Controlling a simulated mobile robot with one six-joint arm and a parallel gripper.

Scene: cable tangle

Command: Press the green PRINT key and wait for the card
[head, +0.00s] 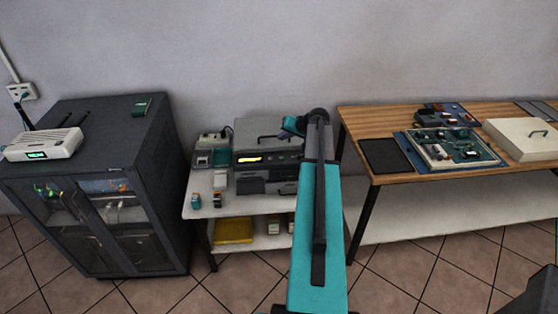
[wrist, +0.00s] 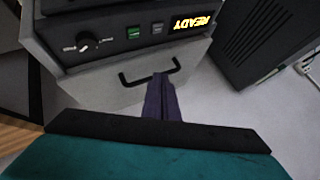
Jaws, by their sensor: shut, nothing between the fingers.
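The card printer (head: 262,133) is a grey machine with a dark front panel, on the small white table. Its lit display (wrist: 191,23) reads READY in the wrist view, where the panel shows turned over. The green PRINT key (wrist: 134,32) sits on the panel between a grey key (wrist: 158,28) and a round knob (wrist: 85,42). In the head view my arm hides the printer's right part. No card shows.
A dark cabinet (head: 125,150) with a white router (head: 43,144) stands at the left. Small boxes (head: 220,181) and a device (head: 208,150) stand left of the printer. A wooden workbench (head: 385,118) with circuit boards is at the right.

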